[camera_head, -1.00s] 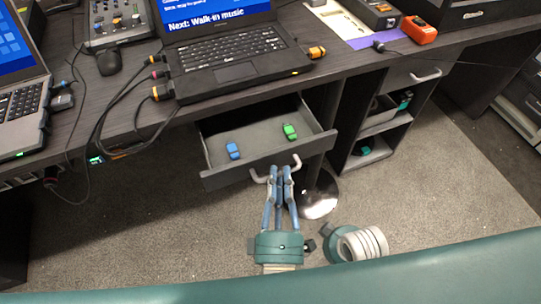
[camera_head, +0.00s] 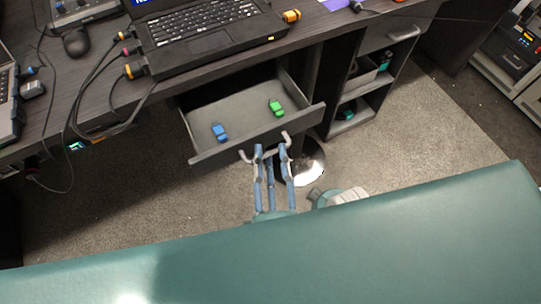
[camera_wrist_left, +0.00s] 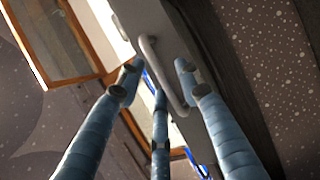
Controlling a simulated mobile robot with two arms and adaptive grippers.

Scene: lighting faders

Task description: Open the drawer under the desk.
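The grey drawer (camera_head: 240,117) under the desk stands pulled out in the head view, with a blue item (camera_head: 219,132) and a green item (camera_head: 276,107) lying inside. Its pale curved handle (camera_head: 287,138) is on the front panel. My left gripper (camera_head: 271,151) is at the handle with its blue fingers spread. In the left wrist view the handle (camera_wrist_left: 165,75) lies between the spread fingers, which do not look closed on it. Whether a finger touches it I cannot tell.
The dark desk top (camera_head: 185,82) holds a laptop (camera_head: 200,42), a mouse (camera_head: 76,42) and cables. An open shelf unit (camera_head: 350,100) and a closed drawer with its own handle (camera_head: 404,34) are to the right. Carpet (camera_head: 440,130) is clear at right.

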